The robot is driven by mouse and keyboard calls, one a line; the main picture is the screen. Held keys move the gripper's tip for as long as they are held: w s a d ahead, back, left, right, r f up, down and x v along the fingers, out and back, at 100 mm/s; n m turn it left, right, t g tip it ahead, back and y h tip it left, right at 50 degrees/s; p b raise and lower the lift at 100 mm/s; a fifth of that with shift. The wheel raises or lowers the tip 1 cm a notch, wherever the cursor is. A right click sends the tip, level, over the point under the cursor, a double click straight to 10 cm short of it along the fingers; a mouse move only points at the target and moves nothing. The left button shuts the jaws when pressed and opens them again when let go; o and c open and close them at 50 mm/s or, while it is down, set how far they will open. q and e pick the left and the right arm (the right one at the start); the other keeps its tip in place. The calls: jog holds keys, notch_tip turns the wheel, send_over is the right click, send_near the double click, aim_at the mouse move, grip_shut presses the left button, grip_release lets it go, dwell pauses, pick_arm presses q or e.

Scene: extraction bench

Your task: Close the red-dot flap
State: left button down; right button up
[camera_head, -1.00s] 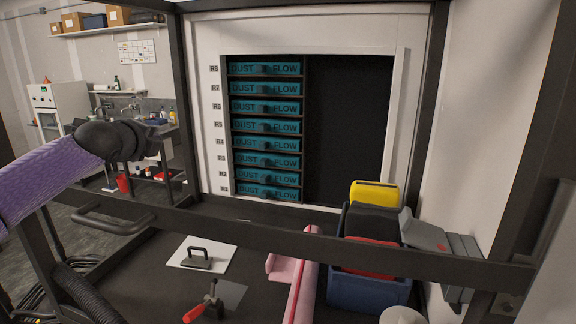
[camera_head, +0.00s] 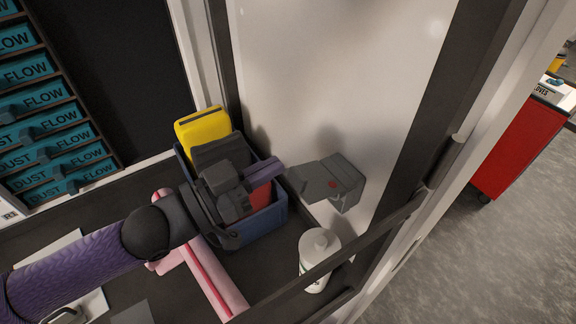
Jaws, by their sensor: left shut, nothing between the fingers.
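The red-dot flap (camera_head: 311,183) is a flat grey plate with a small red dot near its right end. It stands out to the left from a grey box (camera_head: 347,183) low on the pale side wall, so it looks open. My left gripper (camera_head: 236,192) is shut and empty. It is over the blue bin, to the left of the flap and apart from it. Its fingertips are hard to tell from the dark things behind them. My right gripper is not in view.
The blue bin (camera_head: 252,230) holds a yellow item (camera_head: 203,128) and dark and red items. A white bottle (camera_head: 318,250) stands in front of the flap, near a dark frame rail (camera_head: 365,233). A pink item (camera_head: 215,280) lies left of it.

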aim_at(296, 175)
pick_arm(q)
jog(key=x, duration=0.5)
jog(key=shift+w+b, duration=0.3)
jog(key=shift+b, duration=0.1)
jog(key=f+b, duration=0.2)
jog(key=a+f+b, duration=0.1)
jog(key=shift+s+f, duration=0.4)
